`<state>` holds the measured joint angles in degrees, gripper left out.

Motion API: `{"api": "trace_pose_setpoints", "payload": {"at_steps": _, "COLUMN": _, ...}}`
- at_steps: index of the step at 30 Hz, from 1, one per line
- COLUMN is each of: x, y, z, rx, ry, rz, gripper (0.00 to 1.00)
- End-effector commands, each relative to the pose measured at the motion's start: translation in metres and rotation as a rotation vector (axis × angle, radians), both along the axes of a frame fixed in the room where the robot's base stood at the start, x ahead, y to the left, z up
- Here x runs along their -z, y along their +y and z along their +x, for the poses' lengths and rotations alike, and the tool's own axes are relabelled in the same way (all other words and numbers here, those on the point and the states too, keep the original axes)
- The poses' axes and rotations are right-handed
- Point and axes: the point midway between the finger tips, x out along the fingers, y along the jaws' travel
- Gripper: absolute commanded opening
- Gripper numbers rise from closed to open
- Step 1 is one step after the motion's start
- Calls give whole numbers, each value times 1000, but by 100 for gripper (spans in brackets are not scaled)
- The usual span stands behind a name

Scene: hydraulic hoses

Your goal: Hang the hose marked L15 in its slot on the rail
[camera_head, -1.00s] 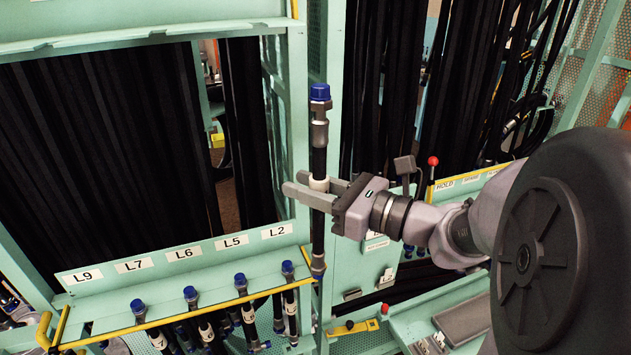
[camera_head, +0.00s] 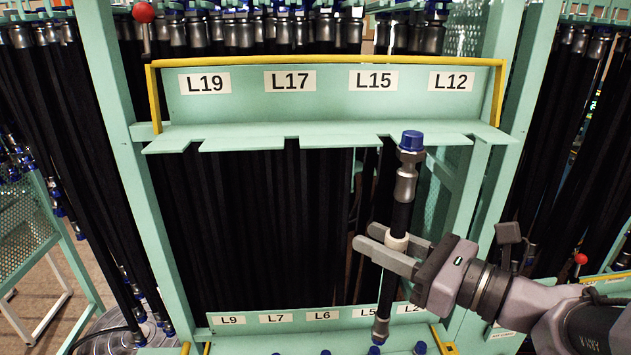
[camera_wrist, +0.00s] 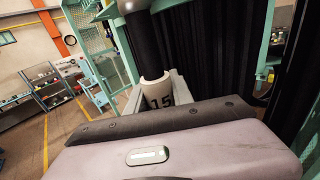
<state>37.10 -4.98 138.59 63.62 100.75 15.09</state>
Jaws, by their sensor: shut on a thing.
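My gripper (camera_head: 392,250) is shut on the white collar of a black hose (camera_head: 400,216) with a blue cap and metal end fittings. The hose hangs nearly upright. In the wrist view the collar (camera_wrist: 158,92) reads 15 between the fingers. The rail (camera_head: 320,134) is a green shelf with notches in its front edge, below the labels L19, L17, L15 (camera_head: 373,81) and L12. The hose's capped top overlaps the rail's front edge in the picture, between the L15 and L12 labels. Its distance from the rail is hard to tell.
A lower rack labelled L9 to L2 (camera_head: 322,317) holds several blue-capped hoses at the bottom. Dark hoses (camera_head: 260,220) hang behind the rail. Green posts (camera_head: 515,110) stand on both sides, and a yellow bar (camera_head: 330,63) frames the label panel.

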Motion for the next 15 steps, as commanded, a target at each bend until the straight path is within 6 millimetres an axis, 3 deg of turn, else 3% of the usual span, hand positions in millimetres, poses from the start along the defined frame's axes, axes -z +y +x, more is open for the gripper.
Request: {"api": "trace_pose_setpoints", "payload": {"at_steps": 15, "x": 0, "y": 0, "z": 43, "rx": 0, "ry": -1, "rz": 1, "gripper": 0}}
